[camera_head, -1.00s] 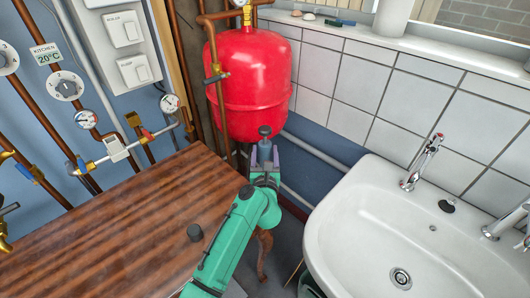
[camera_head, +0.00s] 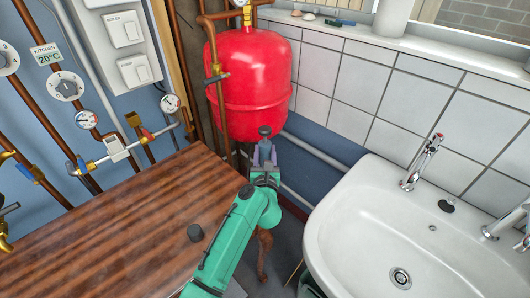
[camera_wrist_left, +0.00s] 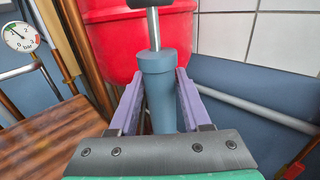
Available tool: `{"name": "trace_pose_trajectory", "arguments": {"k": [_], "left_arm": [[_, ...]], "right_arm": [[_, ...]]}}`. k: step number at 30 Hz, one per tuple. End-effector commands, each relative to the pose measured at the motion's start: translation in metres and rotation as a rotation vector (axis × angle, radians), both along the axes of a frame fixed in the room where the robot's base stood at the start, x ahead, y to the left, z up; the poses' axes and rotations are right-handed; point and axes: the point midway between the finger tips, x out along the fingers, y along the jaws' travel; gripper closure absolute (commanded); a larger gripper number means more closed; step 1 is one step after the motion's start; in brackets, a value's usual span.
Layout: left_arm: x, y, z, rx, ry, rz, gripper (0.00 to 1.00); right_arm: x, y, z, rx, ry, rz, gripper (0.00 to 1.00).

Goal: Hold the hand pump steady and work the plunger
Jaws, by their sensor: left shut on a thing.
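The hand pump (camera_head: 265,152) is a grey-blue cylinder standing roughly upright in front of the red tank. In the left wrist view its body (camera_wrist_left: 158,70) has a wider collar on top, and a bare metal plunger rod (camera_wrist_left: 153,28) rises from it to a dark handle (camera_wrist_left: 150,3). The handle (camera_head: 264,131) also shows in the head view. My left gripper (camera_head: 264,160) is shut on the pump body, with one purple finger on each side below the collar. The pump's lower end is hidden behind the gripper. My right gripper is in neither view.
The red tank (camera_head: 252,85) stands just behind the pump. A white sink (camera_head: 420,240) is at right. Copper pipes and gauges line the left wall.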

Motion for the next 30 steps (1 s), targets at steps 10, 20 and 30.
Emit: {"name": "trace_pose_trajectory", "arguments": {"k": [10, 20, 30], "left_arm": [[0.0001, -0.0001, 0.0006, 0.0, -0.001, 0.0, 1.0], [0.0001, -0.0001, 0.0007, 0.0, -0.001, 0.0, 1.0], [0.0002, -0.0001, 0.0008, 0.0, -0.001, 0.0, 1.0]], "right_arm": [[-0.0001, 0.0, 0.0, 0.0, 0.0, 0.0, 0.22], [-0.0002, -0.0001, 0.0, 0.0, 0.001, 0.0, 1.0], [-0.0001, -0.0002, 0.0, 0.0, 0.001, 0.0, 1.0]]}}
